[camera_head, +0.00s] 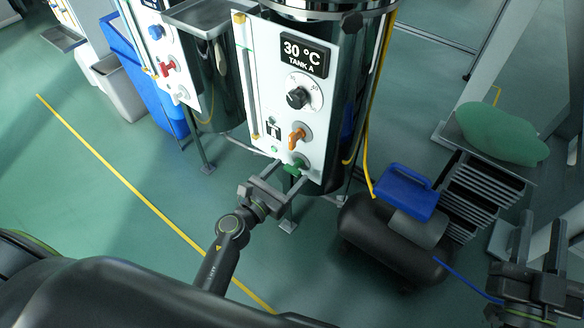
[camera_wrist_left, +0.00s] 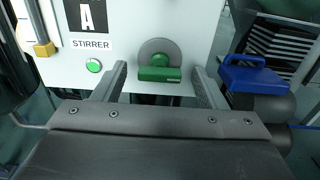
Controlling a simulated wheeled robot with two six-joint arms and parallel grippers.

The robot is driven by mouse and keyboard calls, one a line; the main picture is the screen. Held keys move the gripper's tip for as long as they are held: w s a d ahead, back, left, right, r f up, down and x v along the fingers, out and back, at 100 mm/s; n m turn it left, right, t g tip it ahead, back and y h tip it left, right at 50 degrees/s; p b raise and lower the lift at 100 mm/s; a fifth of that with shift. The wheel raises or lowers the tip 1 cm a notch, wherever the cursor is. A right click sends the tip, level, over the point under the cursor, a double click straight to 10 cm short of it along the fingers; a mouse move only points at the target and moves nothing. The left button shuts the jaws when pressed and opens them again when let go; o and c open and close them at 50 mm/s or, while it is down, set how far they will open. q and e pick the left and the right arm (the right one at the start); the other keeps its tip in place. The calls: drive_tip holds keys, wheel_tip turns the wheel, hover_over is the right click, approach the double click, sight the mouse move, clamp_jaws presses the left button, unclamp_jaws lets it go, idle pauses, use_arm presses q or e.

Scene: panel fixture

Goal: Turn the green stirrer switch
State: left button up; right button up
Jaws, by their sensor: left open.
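The green stirrer switch (camera_head: 297,166) is low on the white Tank A panel (camera_head: 262,70). In the left wrist view the green switch (camera_wrist_left: 159,74) has a bar-shaped handle lying level on a grey round plate (camera_wrist_left: 160,50). A STIRRER label (camera_wrist_left: 91,44) is to its left. My left gripper (camera_head: 289,174) is open in front of the panel. In the left wrist view my left gripper (camera_wrist_left: 159,69) has one finger on each side of the switch, with gaps showing. My right gripper (camera_head: 540,232) is open and empty at the lower right, far from the panel.
Above the green switch are an orange switch (camera_head: 297,137) and a black dial (camera_head: 298,97). A small lit green button (camera_wrist_left: 94,65) is left of the switch. A blue-topped black compressor (camera_head: 385,245) stands right of the panel. A second panel (camera_head: 160,50) is at the left.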

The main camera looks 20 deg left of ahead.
sight(295, 167)
use_arm(q)
drive_tip(key=shift+x, duration=1.25)
use_arm(e)
drive_tip(key=shift+r, duration=0.35)
use_arm(q)
drive_tip(key=shift+c, duration=0.4)
